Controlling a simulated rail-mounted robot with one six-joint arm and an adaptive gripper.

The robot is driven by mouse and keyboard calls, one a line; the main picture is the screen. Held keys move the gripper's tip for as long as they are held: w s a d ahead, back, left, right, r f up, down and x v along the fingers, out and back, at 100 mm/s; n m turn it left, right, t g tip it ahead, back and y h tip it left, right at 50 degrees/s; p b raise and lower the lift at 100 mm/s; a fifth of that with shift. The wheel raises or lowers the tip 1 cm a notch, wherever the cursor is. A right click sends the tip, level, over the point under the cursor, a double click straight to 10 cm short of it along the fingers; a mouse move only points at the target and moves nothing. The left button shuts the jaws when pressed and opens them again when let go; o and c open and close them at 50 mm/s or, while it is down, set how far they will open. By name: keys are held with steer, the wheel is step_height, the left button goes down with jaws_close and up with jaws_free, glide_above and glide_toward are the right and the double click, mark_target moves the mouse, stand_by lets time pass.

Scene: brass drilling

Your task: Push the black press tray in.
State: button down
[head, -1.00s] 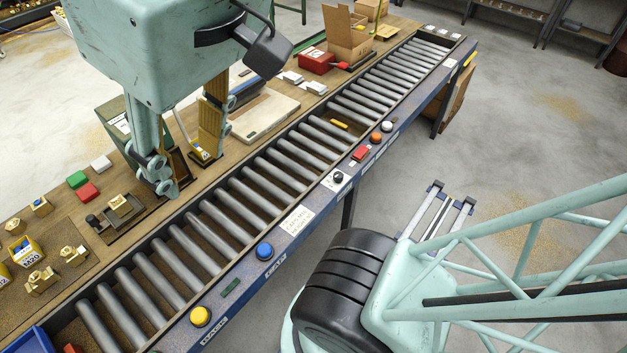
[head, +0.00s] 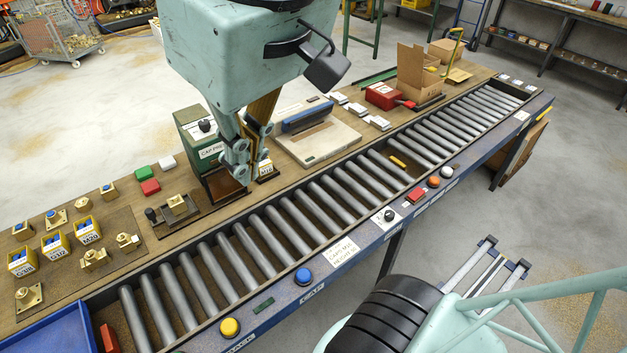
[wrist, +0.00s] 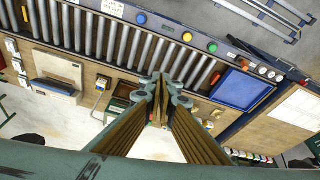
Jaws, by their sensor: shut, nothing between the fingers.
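The black press tray (head: 190,217) is a dark, flat slide on the bench beside the rollers. It sticks out to the left from the green cap press (head: 198,140). A brass part (head: 177,203) sits on it, and a black knob (head: 151,214) stands at its left end. My gripper (head: 238,176) is shut and empty, pointing down in front of the press, to the right of the brass part. In the wrist view, the closed fingers (wrist: 164,84) hide what lies behind them, and I cannot make out the tray there.
The roller conveyor (head: 265,232) runs along the bench front. Yellow bins (head: 56,244) and brass parts stand left. A pale flat device (head: 318,142) lies right of the press. Bench left of the knob is partly clear.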

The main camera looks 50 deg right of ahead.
steer(key=w+a+f+n+g+h, duration=0.1)
steer(key=w+f+n, duration=0.15)
steer(key=w, duration=0.85)
steer(key=w+a+f+n+g, duration=0.1)
steer(key=w+a+n, duration=0.15)
steer(key=w, duration=0.85)
steer(key=w+f+n+g+h, duration=0.1)
steer(key=w+f+n, duration=0.15)
steer(key=w, duration=0.75)
steer(key=w+a+f+n, duration=0.2)
steer(key=w+a+f, duration=0.1)
steer(key=w+f, duration=0.4)
steer(key=w+a+f+n+h+p, duration=0.1)
steer(key=w+a+f+n, duration=0.2)
steer(key=w+f, duration=0.5)
steer(key=w+a+f+n+g+h, duration=0.1)
steer(key=w+a+f+n, duration=0.2)
steer(key=w+f, duration=0.5)
step_height(320, 180, down, 8)
steer(key=shift+w+a+r, duration=0.1)
steer(key=shift+w+a, duration=0.05)
steer(key=shift+a, duration=0.7)
steer(key=shift+f, duration=0.2)
